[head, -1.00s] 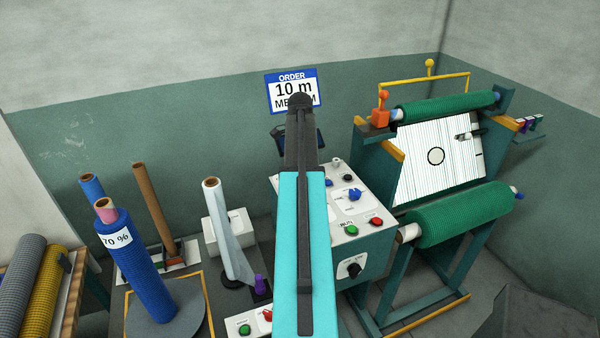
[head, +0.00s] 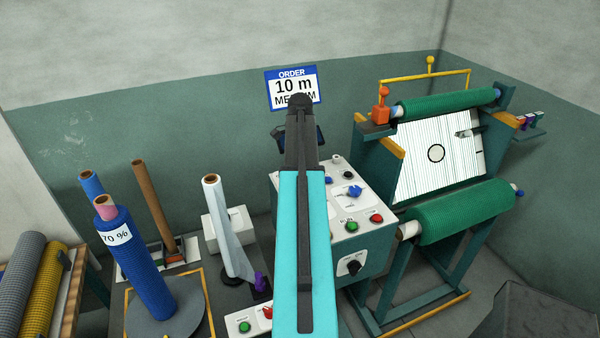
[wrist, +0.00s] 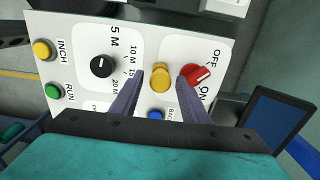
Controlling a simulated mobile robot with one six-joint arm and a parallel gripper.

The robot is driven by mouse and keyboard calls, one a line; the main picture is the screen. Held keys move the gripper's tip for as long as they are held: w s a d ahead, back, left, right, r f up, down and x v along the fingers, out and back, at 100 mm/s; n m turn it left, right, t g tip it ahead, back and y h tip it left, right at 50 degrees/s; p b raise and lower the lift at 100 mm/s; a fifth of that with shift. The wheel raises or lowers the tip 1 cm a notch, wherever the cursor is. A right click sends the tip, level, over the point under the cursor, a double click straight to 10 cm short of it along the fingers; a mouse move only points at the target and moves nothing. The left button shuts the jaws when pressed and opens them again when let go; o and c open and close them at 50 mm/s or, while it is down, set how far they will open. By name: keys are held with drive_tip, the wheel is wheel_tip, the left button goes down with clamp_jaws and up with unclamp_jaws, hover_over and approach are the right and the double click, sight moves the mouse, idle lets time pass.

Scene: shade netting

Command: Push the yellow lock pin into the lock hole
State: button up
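A yellow ball-topped piece (head: 430,62) stands above the yellow bar at the back of the netting machine; I cannot tell whether it is the lock pin. No lock hole can be made out for sure. In the wrist view my gripper (wrist: 161,76) is open and empty, its two grey fingers apart. Between and just beyond the fingertips is a short amber-yellow cylinder (wrist: 159,77) on a white control panel (wrist: 128,50). Contact with it is not visible. In the head view my own arm hides the fingertips and part of the panel.
The wrist view shows a black dial (wrist: 101,66), a red switch (wrist: 197,74) and a blue button (wrist: 156,115) close by. Green net rolls (head: 455,215) are at the right. A blue roll (head: 140,265) and a pale roll (head: 225,225) stand at the left.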

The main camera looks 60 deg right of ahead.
drive_tip(key=shift+r, duration=0.1)
idle(0.3)
drive_tip(key=shift+r+b, duration=2.35)
drive_tip(key=shift+r, duration=4.45)
